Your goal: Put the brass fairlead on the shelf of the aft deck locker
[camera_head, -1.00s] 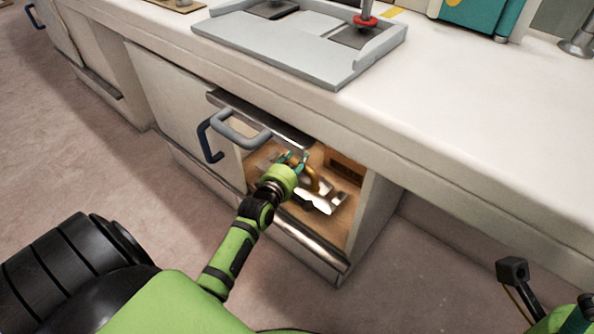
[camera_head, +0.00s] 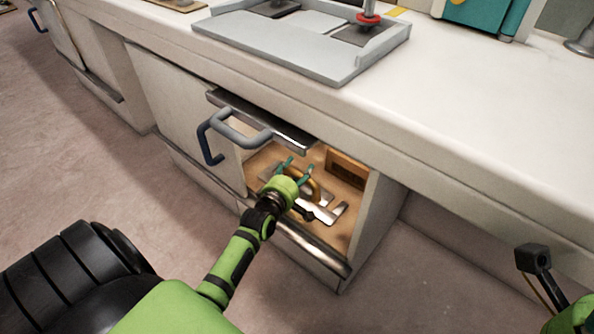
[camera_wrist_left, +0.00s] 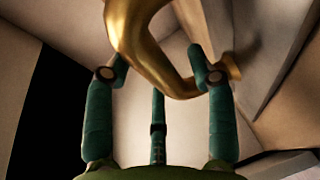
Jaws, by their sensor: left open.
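The brass fairlead (camera_head: 312,187) is a curved gold piece inside the open locker (camera_head: 358,237) under the counter. It also shows large and close in the left wrist view (camera_wrist_left: 150,50), just beyond the fingertips. My left gripper (camera_head: 296,167) reaches into the locker from the front, with its teal fingers spread. In the left wrist view its fingers (camera_wrist_left: 165,72) stand apart and the fairlead lies across the gap at their tips. I cannot tell whether they touch it. Part of the fairlead is hidden behind the gripper.
Metal pieces (camera_head: 322,212) lie in the locker beside the fairlead. A grey handle (camera_head: 240,135) and metal-edged front (camera_head: 285,133) jut out above the opening. A grey tray (camera_head: 310,50) stands on the white counter (camera_head: 480,100). The floor right of the locker is clear.

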